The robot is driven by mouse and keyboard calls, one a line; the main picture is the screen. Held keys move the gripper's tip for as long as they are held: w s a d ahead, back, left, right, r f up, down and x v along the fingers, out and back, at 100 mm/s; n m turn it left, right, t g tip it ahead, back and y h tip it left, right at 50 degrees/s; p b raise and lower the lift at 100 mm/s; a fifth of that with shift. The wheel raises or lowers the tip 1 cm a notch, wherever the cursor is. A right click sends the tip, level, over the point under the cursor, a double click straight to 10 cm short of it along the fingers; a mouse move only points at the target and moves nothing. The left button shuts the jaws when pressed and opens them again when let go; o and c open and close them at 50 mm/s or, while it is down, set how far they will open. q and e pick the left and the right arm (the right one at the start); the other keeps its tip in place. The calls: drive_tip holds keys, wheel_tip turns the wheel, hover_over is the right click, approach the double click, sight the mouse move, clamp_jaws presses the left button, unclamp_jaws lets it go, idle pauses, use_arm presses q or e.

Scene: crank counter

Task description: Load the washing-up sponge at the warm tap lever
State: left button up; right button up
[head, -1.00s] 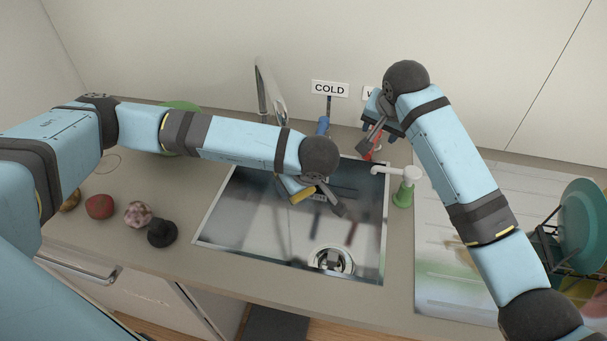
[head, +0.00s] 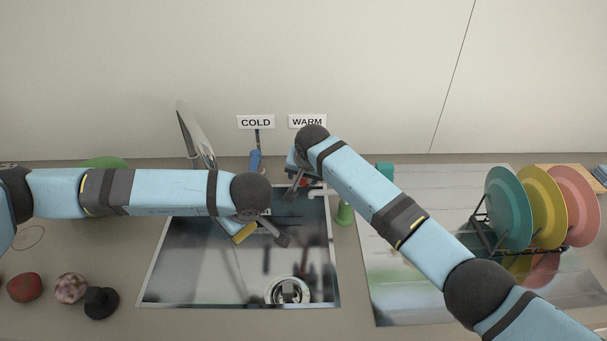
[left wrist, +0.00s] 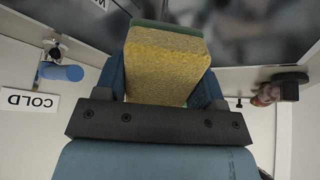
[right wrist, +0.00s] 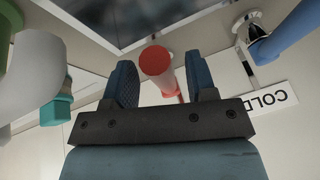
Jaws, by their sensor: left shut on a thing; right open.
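The yellow sponge (left wrist: 165,62) with a green layer is in my left gripper (left wrist: 165,85), which is shut on it. In the head view the sponge (head: 243,234) is over the sink, with my left gripper (head: 262,228) beside it. The red warm tap lever (right wrist: 157,62) shows nearly end-on in the right wrist view. My right gripper (right wrist: 160,82) is open, with a finger on each side of the lever; I cannot tell whether they touch it. In the head view my right gripper (head: 297,182) is below the WARM sign (head: 307,122), and the lever is mostly hidden.
The blue cold lever (head: 255,160) stands left of my right gripper, under the COLD sign (head: 255,122). The metal spout (head: 195,135) rises behind the sink (head: 190,270). A green soap pump (head: 345,213) is close on the right. A plate rack (head: 480,235) stands farther right.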

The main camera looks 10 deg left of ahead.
drive_tip(key=shift+f, duration=0.1)
clamp_jaws()
drive_tip(key=shift+w+d+n+g+y, duration=0.2)
drive_tip(key=shift+d+n+g+y, duration=0.15)
drive_tip(key=shift+d+n, duration=0.6)
unclamp_jaws()
drive_tip(key=v, duration=1.2)
